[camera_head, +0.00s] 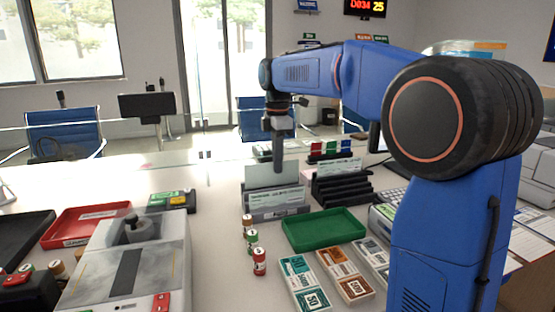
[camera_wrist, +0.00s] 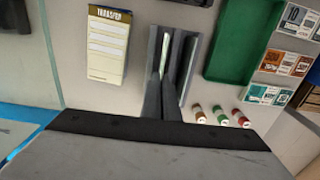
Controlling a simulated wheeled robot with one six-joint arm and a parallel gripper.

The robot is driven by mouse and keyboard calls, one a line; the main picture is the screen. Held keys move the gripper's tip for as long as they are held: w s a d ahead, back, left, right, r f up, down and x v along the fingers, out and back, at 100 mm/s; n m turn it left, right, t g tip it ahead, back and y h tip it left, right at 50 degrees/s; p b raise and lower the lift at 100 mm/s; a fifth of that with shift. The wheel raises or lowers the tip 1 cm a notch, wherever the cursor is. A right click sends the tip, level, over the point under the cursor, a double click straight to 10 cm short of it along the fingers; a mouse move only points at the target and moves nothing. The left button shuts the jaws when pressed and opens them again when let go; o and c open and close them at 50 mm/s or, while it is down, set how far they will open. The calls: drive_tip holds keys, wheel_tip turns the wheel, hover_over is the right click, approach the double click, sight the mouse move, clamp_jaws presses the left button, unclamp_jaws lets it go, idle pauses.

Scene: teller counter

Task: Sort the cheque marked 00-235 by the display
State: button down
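A pale cheque (camera_head: 277,200) stands in a grey holder (camera_head: 280,215) on the counter. I cannot read its number. In the wrist view a thin pale edge (camera_wrist: 166,52) stands in the slot of the grey holder (camera_wrist: 192,62). My gripper (camera_head: 278,168) points down over the holder. Its fingers (camera_wrist: 163,90) are close together by the pale edge; whether they grip it is unclear. A black stepped rack (camera_head: 345,190) with a pale slip (camera_head: 338,167) stands right of the holder. The display (camera_head: 365,8) hangs high at the back and reads D034 25.
A green tray (camera_head: 322,231) lies right of several small stamps (camera_head: 259,262), with banknote bundles (camera_head: 303,283) in front. A red tray (camera_head: 88,222) and a grey machine (camera_head: 128,262) are on the left. A glass screen crosses behind the counter. A transfer pad (camera_wrist: 107,47) lies beside the holder.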

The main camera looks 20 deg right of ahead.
drive_tip(key=shift+f, duration=0.9)
drive_tip(key=shift+f, duration=0.15)
drive_tip(key=c, duration=2)
unclamp_jaws()
drive_tip(key=shift+r, duration=3.5)
drive_tip(key=shift+s, duration=0.1)
